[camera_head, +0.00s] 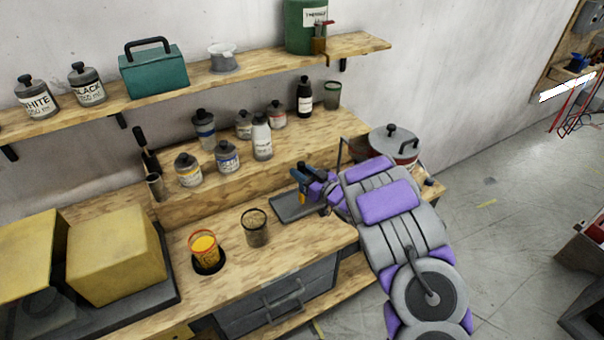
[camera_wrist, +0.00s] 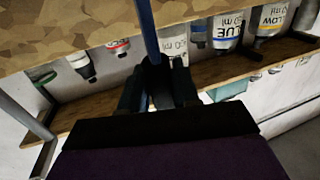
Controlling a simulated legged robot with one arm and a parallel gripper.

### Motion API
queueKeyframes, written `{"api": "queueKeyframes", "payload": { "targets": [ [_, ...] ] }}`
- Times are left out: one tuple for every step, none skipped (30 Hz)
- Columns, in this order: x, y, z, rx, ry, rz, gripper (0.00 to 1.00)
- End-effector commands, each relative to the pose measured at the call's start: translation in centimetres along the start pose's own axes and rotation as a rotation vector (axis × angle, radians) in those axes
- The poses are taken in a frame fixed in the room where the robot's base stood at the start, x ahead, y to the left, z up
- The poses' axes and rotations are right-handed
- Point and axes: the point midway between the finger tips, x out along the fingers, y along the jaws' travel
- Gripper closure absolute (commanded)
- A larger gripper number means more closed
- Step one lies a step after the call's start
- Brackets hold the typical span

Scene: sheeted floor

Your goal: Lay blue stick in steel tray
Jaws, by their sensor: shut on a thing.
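The blue stick (camera_wrist: 148,30) is held in my gripper (camera_wrist: 157,80) in the wrist view. It runs from between the fingers to the picture's top edge. In the head view my gripper (camera_head: 304,180) is over the workbench at the end of my purple and grey arm. It is above the flat grey steel tray (camera_head: 287,209), at its far side. The arm and gripper hide part of the tray. The stick is hard to make out in the head view, and I cannot tell whether it touches the tray.
A mesh cup (camera_head: 256,236) and an orange-filled cup (camera_head: 204,248) stand left of the tray. Behind, a raised shelf (camera_head: 215,195) carries several paint bottles. A lidded pot (camera_head: 393,145) stands right, beside my arm. Yellow blocks (camera_head: 115,255) fill the left end.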

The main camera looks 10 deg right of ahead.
Motion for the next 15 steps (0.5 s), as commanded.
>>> {"api": "queueKeyframes", "payload": {
  "targets": [
    [-0.07, 0.04, 0.02, 0.001, -0.002, 0.000, 0.96],
    [-0.09, 0.06, -0.01, 0.001, -0.001, 0.000, 0.96],
    [-0.10, 0.08, -0.02, 0.001, -0.002, 0.000, 0.96],
    [-0.10, 0.08, -0.02, 0.001, -0.002, 0.000, 0.96],
    [-0.09, 0.09, -0.02, 0.001, -0.001, 0.000, 0.96],
    [-0.09, 0.09, 0.05, 0.001, -0.002, 0.000, 0.96],
    [-0.09, 0.09, 0.13, 0.001, -0.002, 0.001, 0.96],
    [-0.09, 0.09, 0.10, 0.001, -0.002, 0.000, 0.67],
    [-0.09, 0.09, 0.08, 0.001, -0.002, 0.000, 0.63],
    [-0.09, 0.09, 0.08, 0.001, -0.002, 0.000, 0.60],
    [-0.10, 0.09, 0.09, 0.001, -0.002, 0.001, 0.57],
    [-0.10, 0.08, 0.08, 0.001, -0.002, 0.001, 0.53],
    [-0.10, 0.08, 0.07, 0.001, -0.002, 0.000, 0.50],
    [-0.10, 0.08, 0.08, 0.001, -0.002, 0.001, 0.47],
    [-0.10, 0.08, 0.07, 0.001, -0.002, 0.001, 0.44]
  ]
}}
